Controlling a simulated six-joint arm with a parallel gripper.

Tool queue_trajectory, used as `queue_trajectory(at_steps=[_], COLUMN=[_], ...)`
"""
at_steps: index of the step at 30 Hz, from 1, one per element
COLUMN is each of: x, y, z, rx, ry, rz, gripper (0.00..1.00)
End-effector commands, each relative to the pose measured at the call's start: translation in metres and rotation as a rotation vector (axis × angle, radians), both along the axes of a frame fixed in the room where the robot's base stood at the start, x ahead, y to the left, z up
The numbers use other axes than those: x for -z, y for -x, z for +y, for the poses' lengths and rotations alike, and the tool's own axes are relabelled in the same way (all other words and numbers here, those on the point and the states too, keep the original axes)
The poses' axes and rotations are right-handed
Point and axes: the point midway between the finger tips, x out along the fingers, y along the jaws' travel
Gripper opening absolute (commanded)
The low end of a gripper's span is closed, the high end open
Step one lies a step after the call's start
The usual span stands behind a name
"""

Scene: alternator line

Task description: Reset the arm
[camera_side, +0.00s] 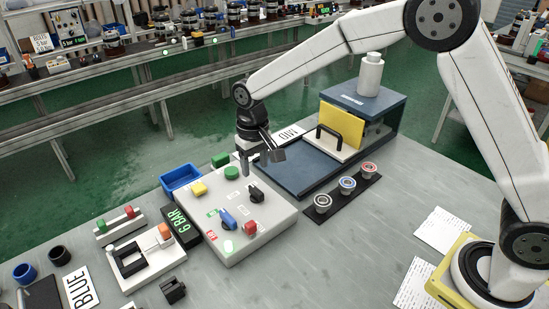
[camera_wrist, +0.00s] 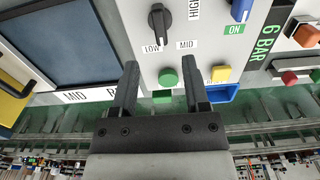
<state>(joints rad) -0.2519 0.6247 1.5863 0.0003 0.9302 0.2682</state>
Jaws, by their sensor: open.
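My gripper (camera_side: 257,163) hangs from the arm above the back part of the grey control box (camera_side: 268,232). In the wrist view my gripper (camera_wrist: 157,85) has its two dark fingers well apart, with nothing between them. The green round button (camera_wrist: 168,78) shows in the gap between the fingers, lower down on the box. The box also carries a black rotary knob (camera_side: 256,194), a yellow button (camera_side: 199,189), a blue switch (camera_side: 228,222) and a red button (camera_side: 249,227). In the wrist view the black knob (camera_wrist: 160,24) points down toward the LOW and MID labels.
A blue press-like station (camera_side: 300,176) with a yellow plate and handle stands behind right. Three round pieces sit on a black strip (camera_side: 345,195). A blue bin (camera_side: 181,178), a 6 BAR display (camera_side: 181,226) and switch blocks stand left.

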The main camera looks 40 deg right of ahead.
Motion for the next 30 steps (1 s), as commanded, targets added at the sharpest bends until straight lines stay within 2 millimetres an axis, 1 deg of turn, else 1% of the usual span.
queue_trajectory(at_steps=[4,8,14,23,30], x=[0.0,-0.001,-0.005,-0.007,-0.004], y=[0.001,0.006,0.026,0.08,0.132], z=[-0.001,-0.008,-0.028,-0.07,-0.099], rx=[0.0,0.001,0.001,-0.005,-0.009], ry=[0.0,-0.003,-0.008,-0.013,-0.011], rz=[-0.001,-0.01,-0.039,-0.105,-0.162], gripper=[0.59,0.59,0.59,0.59,0.59])
